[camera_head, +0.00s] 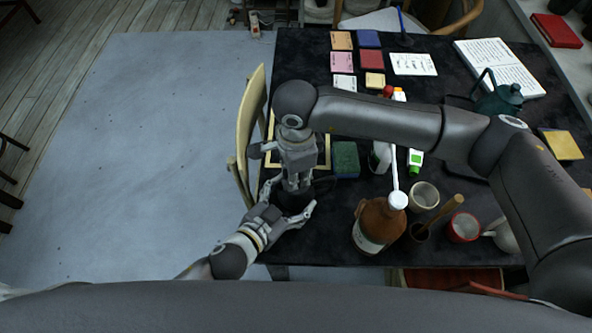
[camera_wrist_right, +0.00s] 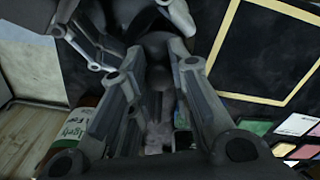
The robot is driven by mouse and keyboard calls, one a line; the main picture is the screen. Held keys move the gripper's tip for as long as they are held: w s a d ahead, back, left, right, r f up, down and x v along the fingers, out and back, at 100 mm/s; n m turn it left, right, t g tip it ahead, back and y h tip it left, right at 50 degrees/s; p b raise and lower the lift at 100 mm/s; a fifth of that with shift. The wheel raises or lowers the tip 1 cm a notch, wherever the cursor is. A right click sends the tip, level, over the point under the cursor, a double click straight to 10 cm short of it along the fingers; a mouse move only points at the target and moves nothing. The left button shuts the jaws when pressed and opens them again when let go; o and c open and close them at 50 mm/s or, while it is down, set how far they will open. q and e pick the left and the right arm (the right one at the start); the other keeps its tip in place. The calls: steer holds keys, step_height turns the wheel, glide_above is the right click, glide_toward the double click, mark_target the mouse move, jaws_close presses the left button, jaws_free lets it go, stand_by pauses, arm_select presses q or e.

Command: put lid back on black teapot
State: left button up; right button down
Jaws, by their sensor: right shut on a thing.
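A black rounded body, apparently the black teapot (camera_head: 290,202), is at the table's near left edge, mostly hidden by my grippers. My left gripper (camera_head: 288,207) has its fingers on either side of it; whether they press on it is unclear. My right gripper (camera_head: 297,183) points down directly above it. In the right wrist view, the right gripper's fingers (camera_wrist_right: 155,65) are around a dark rounded part, apparently the lid, in front of the dark pot. I cannot make out whether lid and pot touch. The left gripper's fingers also show there.
A green sponge-like block (camera_head: 346,159) lies close to the right gripper. A wooden chair (camera_head: 247,130) adjoins the left edge.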

steer(key=shift+f, duration=0.4)
steer(key=c, duration=1.3)
jaws_free()
steer(key=shift+o, duration=0.2)
step_height(320, 180, up, 12)
arm_select(q)
steer(key=o, duration=1.5)
